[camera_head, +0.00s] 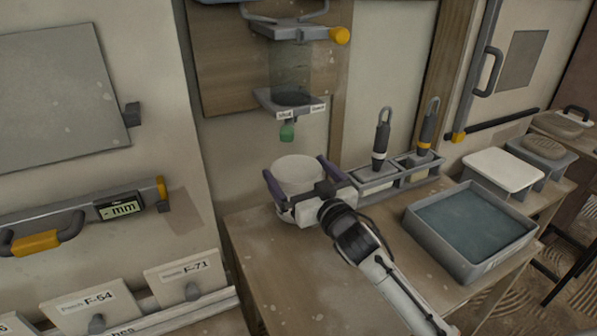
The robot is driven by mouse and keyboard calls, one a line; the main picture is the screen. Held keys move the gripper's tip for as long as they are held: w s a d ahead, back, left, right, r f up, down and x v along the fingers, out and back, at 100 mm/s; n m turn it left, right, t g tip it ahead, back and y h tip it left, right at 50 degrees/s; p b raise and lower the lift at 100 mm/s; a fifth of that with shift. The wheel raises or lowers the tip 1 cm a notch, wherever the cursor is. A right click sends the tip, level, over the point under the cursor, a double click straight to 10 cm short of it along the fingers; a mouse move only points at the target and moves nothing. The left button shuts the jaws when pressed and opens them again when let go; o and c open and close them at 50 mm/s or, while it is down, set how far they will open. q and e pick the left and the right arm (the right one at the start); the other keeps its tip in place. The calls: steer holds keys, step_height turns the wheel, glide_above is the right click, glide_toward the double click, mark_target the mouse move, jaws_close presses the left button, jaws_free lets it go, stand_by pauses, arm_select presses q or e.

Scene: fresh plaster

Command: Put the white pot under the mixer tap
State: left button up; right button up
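The white pot (298,172) is upright at the back left of the wooden bench, its lower part hidden by my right gripper. My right gripper (293,169) reaches in from the lower right, with one purple finger on each side of the pot. The fingers look close to its wall; whether they press on it cannot be told. The mixer tap (287,131), a green nozzle below a grey wall unit with a clear cylinder, hangs just above the pot in the picture. How well they line up in depth is unclear. My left gripper is not in view.
Right of the pot, a grey rack (399,179) holds two dark-handled tools. A grey tub of bluish liquid (470,228) stands at the front right, with a white block (503,170) behind it. The bench's front left is bare. Labelled panels (186,277) stand at the lower left.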

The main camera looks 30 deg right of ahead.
steer(key=s, duration=1.2)
steer(key=shift+a+r, duration=0.15)
steer(key=shift+a, duration=0.2)
